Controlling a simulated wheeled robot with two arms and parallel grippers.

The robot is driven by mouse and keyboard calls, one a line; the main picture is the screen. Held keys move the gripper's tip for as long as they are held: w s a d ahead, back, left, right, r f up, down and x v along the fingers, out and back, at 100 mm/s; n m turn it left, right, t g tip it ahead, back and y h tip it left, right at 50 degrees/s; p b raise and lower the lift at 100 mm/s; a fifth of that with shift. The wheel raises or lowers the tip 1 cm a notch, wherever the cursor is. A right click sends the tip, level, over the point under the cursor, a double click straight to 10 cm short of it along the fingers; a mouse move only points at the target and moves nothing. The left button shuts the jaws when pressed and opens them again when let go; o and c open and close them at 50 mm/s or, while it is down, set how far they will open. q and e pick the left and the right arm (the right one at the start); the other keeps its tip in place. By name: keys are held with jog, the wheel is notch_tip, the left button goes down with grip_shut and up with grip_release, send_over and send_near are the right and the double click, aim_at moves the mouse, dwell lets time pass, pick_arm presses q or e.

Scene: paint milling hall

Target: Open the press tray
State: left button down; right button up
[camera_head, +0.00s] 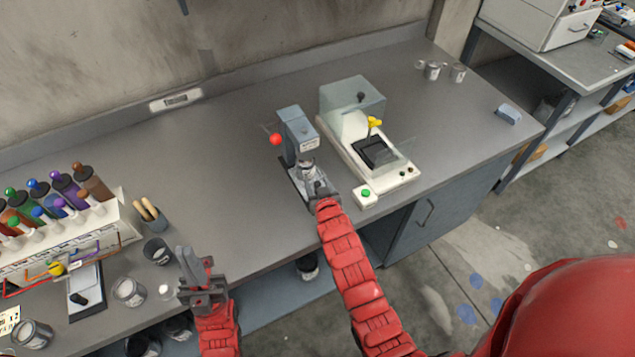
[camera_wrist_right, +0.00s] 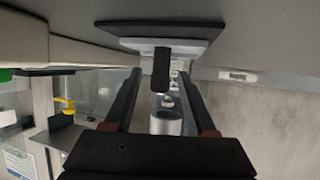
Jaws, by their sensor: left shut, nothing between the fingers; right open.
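The press (camera_head: 298,128) is a blue-grey block with a red ball knob (camera_head: 275,139), standing on the bench. My right gripper (camera_head: 316,182) is at the press's front, over its low base, and hides much of the tray area. In the right wrist view its two dark fingers (camera_wrist_right: 161,100) are open and apart. A dark upright tab (camera_wrist_right: 161,68) shows between them, below a flat plate (camera_wrist_right: 150,45), with a metal cylinder (camera_wrist_right: 165,122) nearer the camera. I cannot tell whether the fingers touch the tab. My left gripper (camera_head: 187,262) is shut and empty above the bench's front edge.
A cream machine with a clear hood (camera_head: 352,100) and yellow knob stands right of the press. A rack of coloured bottles (camera_head: 70,235), a cup of wooden sticks (camera_head: 150,218) and jars (camera_head: 128,291) are at left. The bench's middle left is clear.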

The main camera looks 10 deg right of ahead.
grip_shut()
dwell(1.4)
